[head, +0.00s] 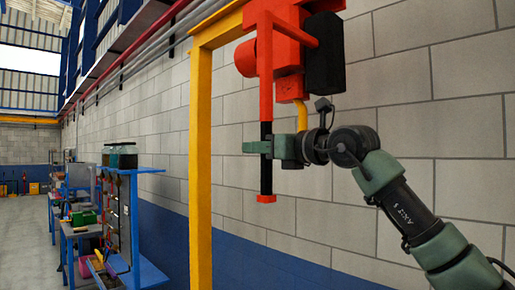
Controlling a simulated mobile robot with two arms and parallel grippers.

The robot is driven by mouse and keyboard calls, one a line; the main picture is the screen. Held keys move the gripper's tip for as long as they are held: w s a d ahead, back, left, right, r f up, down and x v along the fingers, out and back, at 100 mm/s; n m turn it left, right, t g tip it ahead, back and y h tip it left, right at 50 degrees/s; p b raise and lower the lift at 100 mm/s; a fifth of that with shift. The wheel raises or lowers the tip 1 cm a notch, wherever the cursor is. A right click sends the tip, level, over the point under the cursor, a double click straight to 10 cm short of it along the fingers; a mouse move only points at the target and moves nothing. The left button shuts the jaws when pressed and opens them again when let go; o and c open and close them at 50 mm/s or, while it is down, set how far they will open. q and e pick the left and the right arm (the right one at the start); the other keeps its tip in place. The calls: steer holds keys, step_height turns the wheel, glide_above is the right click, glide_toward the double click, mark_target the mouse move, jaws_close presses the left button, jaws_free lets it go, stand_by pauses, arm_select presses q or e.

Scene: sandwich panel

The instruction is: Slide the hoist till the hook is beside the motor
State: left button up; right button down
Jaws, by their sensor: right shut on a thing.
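The orange hoist (288,52) hangs at the top, with a black box on its right side. A vertical bar hangs from it, orange above, with a black grip (266,178) and an orange end cap below. My right gripper (262,147) is shut on the black grip, its green fingers around it. A small orange block and a yellow curved piece show below the hoist body, partly behind my gripper; I cannot tell whether either is the hook. I cannot clearly make out the motor. My left gripper is not in view.
A yellow steel frame (201,170) stands left of the hoist, its beam running up behind it. A block wall (430,130) is close behind. Blue workbenches and shelves (125,215) with jars and tools stand at the left. Floor (25,230) is open at far left.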

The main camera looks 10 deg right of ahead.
steer(key=shift+r, duration=0.1)
steer(key=c, duration=1.3)
jaws_free()
steer(key=shift+b+v, duration=2.1)
steer(key=shift+v, duration=1.8)
